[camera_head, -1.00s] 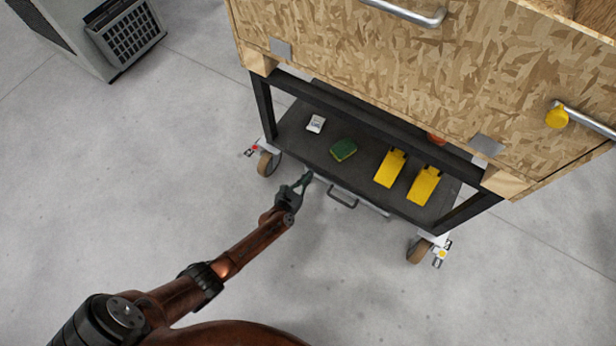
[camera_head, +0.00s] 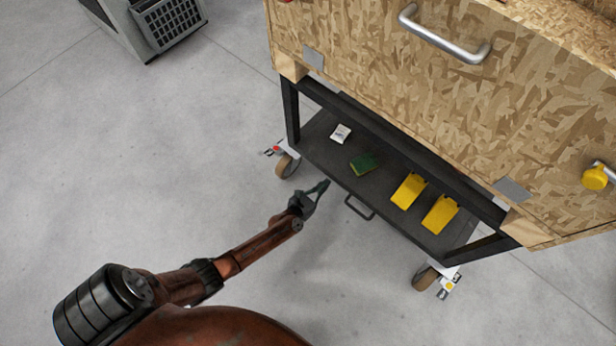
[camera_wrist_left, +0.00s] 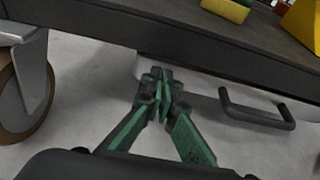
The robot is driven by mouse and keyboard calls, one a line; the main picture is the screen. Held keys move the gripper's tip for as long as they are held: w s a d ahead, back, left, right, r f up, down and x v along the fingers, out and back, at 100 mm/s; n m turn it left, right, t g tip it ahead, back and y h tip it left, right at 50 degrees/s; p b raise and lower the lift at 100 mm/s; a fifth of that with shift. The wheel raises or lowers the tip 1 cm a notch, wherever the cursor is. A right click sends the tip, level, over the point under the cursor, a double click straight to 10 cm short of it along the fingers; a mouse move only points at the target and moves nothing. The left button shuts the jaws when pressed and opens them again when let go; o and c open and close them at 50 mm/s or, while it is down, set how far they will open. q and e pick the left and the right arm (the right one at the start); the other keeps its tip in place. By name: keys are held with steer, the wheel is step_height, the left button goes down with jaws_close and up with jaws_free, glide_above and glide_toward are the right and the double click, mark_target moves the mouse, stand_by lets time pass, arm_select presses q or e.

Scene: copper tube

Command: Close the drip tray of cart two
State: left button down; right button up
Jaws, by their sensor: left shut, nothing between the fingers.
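The cart's drip tray (camera_wrist_left: 205,97) is under the lower shelf; its pale front shows in the left wrist view just below the shelf edge. Its dark handle (camera_head: 360,207) sticks out below the shelf's front edge in the head view, and also shows in the left wrist view (camera_wrist_left: 256,117). Most of the tray is hidden under the shelf. My left gripper (camera_head: 322,187) is shut and empty, left of the handle and close to the shelf edge. In the left wrist view its fingertips (camera_wrist_left: 161,75) overlap the tray's left front; I cannot tell whether they touch. My right gripper is out of view.
The cart's dark lower shelf (camera_head: 325,150) holds a green sponge (camera_head: 363,162), a small white item (camera_head: 341,133) and two yellow pieces (camera_head: 408,190). A caster (camera_head: 287,166) stands left of my gripper. A wooden box (camera_head: 400,100) overhangs above. Floor in front is clear.

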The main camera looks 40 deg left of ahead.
arm_select(q)
steer(key=p+v, duration=0.3)
steer(key=v, duration=0.8)
steer(key=shift+s, duration=0.35)
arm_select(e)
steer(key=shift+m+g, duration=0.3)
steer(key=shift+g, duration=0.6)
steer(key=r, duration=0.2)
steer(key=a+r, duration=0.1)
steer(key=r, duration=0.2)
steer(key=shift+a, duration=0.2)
